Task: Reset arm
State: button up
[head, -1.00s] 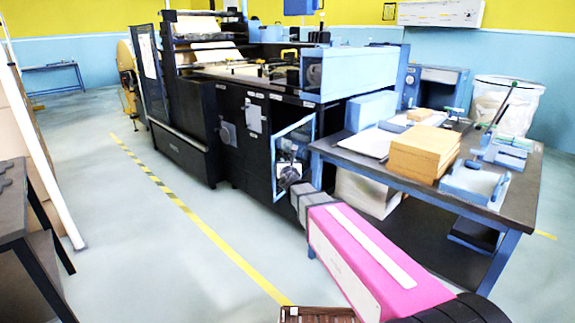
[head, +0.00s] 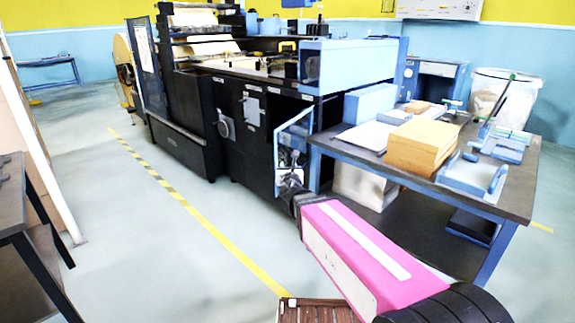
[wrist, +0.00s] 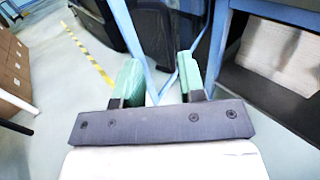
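My gripper (wrist: 159,82) shows in the wrist view with its two green fingers spread apart and nothing between them. Beyond the fingers are a blue frame and the floor. In the head view my pink arm reaches from the lower right toward the gap between the black machine (head: 225,115) and the worktable (head: 512,199). At its far end my gripper (head: 290,158) is small, and its fingers are hard to make out there.
The worktable holds a brown stack (head: 422,146), a blue box (head: 368,102) and blue tools. A dark table (head: 20,215) stands at the left. The floor around the yellow line (head: 225,246) is clear. Stacked cartons (wrist: 12,70) show at the wrist view's left.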

jog(key=s+d+f+m+g+h, duration=0.2)
jog(key=d+f+m+g+h, duration=0.25)
jog(key=d+m, duration=0.7)
jog(key=s+d+f+m+g+h, duration=0.25)
jog(key=d+f+m+h, duration=0.3)
jog(key=d+m, duration=0.6)
jog(key=s+f+m+g+y, duration=0.7)
jog(key=s+f+m+g, duration=0.3)
jog(key=s+m, duration=0.3)
jog(key=shift+d+f+m+g+y, duration=0.2)
jog(key=shift+f+m+g+y, duration=0.2)
jog(key=shift+f+m, duration=0.3)
